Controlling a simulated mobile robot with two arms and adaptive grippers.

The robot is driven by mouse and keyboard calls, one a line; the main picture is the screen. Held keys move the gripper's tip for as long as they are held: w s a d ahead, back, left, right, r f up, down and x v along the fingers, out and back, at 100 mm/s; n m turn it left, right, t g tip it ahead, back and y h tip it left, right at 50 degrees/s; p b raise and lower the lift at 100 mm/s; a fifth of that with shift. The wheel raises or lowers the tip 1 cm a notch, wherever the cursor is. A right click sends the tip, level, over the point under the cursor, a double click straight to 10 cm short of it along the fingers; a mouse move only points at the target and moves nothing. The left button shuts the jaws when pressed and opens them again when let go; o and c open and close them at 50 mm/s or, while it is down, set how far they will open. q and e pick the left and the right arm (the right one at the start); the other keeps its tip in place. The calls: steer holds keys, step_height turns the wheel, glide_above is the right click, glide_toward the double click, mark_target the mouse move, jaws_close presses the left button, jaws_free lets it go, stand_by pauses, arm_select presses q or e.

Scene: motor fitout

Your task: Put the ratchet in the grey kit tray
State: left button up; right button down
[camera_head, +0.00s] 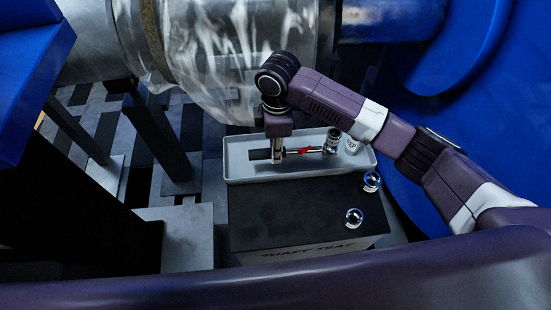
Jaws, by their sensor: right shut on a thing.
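The grey kit tray (238,174) is a shallow light-grey tray behind the black box. My right gripper (278,156) points down over it and is shut on the ratchet (260,154). The ratchet has a black handle and a thin metal shaft with a red part, and it lies across the picture within the tray's outline. I cannot tell whether it touches the tray floor. The gripper hides part of the handle. My left gripper is not in view.
A metal cylinder (332,140) and a whitish cylindrical piece (351,146) stand at the tray's right end. Large plastic-wrapped machinery (200,50) stands behind.

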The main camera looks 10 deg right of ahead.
mark_target(275, 167)
steer(key=shift+f, duration=2.85)
steer(key=c, duration=2)
jaws_free()
steer(key=shift+o, duration=0.2)
step_height(275, 167, up, 12)
steer(key=shift+d+r, duration=0.1)
steer(key=shift+s, duration=0.1)
